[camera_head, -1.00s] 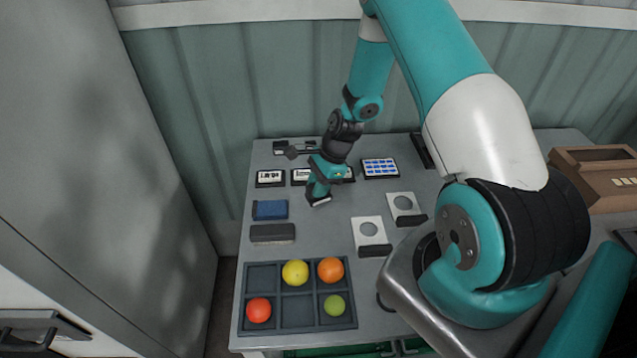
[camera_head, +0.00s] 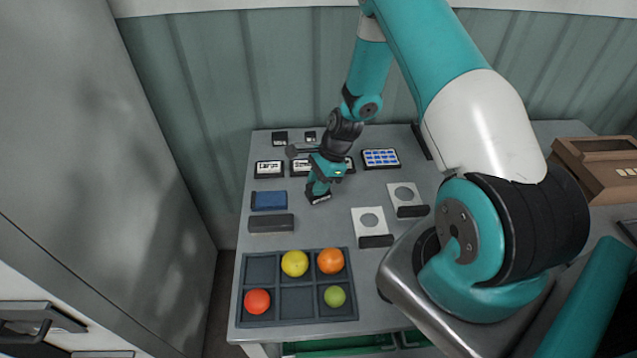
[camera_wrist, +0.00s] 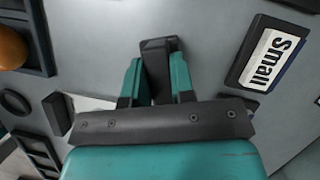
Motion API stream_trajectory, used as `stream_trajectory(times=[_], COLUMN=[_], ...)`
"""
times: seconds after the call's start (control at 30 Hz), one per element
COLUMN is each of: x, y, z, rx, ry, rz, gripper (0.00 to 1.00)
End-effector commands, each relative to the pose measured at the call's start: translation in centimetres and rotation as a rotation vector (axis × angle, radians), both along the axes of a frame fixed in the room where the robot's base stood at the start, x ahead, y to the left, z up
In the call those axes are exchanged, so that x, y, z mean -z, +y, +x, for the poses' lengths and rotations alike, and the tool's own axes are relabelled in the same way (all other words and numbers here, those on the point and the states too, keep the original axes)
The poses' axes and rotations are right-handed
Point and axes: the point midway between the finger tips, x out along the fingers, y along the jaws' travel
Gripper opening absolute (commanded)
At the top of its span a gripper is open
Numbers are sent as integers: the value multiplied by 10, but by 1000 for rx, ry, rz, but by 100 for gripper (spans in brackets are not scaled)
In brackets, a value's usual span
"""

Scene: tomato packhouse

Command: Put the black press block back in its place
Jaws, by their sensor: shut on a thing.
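A black press block (camera_wrist: 158,65) is held between the teal fingers of my gripper (camera_wrist: 157,82) in the wrist view. In the head view my gripper (camera_head: 319,187) points down over the middle of the table, shut on the block (camera_head: 319,198). The block is right of the blue pad (camera_head: 269,200) and in front of the row of label plates. I cannot tell whether its lower end touches the table.
A dark grey bar (camera_head: 271,223) lies in front of the blue pad. A compartment tray (camera_head: 297,302) holds several coloured balls. Two pale plates with round holes (camera_head: 369,238) (camera_head: 405,208) lie to the right. A "Small" label (camera_wrist: 268,55) is near the gripper. A brown box (camera_head: 597,190) stands far right.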

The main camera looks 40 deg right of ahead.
Motion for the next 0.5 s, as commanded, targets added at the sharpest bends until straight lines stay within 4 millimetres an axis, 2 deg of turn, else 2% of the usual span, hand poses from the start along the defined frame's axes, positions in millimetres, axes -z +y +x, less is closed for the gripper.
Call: stream_trajectory(times=[0.37, 0.4, 0.5], x=[8, 7, 7], y=[0, 0, 0], z=[0, 0, 0], rx=[0, 0, 0], ry=[0, 0, 0], rz=[0, 0, 0], gripper=[6, 28, 51])
